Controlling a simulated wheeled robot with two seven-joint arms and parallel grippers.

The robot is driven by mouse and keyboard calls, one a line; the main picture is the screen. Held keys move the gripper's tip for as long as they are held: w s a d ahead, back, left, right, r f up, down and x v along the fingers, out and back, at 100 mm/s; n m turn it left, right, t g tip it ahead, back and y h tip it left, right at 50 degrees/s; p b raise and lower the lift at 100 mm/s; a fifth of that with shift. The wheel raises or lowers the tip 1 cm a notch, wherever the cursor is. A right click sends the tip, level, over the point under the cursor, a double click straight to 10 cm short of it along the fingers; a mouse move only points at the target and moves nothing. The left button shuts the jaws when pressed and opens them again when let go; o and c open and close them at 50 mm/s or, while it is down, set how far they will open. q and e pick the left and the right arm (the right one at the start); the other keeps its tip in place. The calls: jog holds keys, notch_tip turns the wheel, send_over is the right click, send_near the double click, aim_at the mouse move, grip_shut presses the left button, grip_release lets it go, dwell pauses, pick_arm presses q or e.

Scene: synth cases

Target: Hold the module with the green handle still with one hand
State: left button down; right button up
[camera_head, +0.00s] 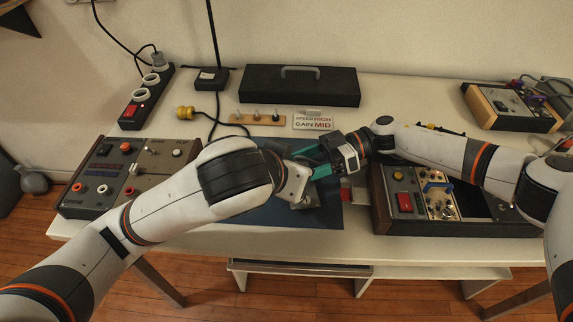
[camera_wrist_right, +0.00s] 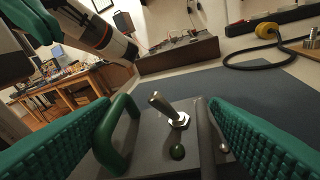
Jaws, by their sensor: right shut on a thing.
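The right gripper (camera_head: 316,162) is shut on the module above the dark blue mat (camera_head: 325,216) in the head view. My left forearm covers much of that spot there. My left gripper (camera_wrist_right: 36,58) shows at the upper left of the wrist view, its teal fingers apart with nothing seen between them.
A control box (camera_head: 85,200) stands at the left and another (camera_head: 380,215) at the right. Behind lie a black case (camera_head: 300,88), a label card (camera_head: 313,124), a wooden strip with switches (camera_head: 258,120) and a power strip (camera_head: 140,112). A yellow plug with black cable (camera_head: 185,112) lies near the mat.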

jog(key=shift+f, duration=0.1)
jog(key=o, duration=1.2)
jog(key=shift+c, duration=0.2)
jog(key=v, duration=1.2)
jog(key=shift+s, duration=0.1)
notch_tip(320, 180, up, 10)
jog(key=p, duration=1)
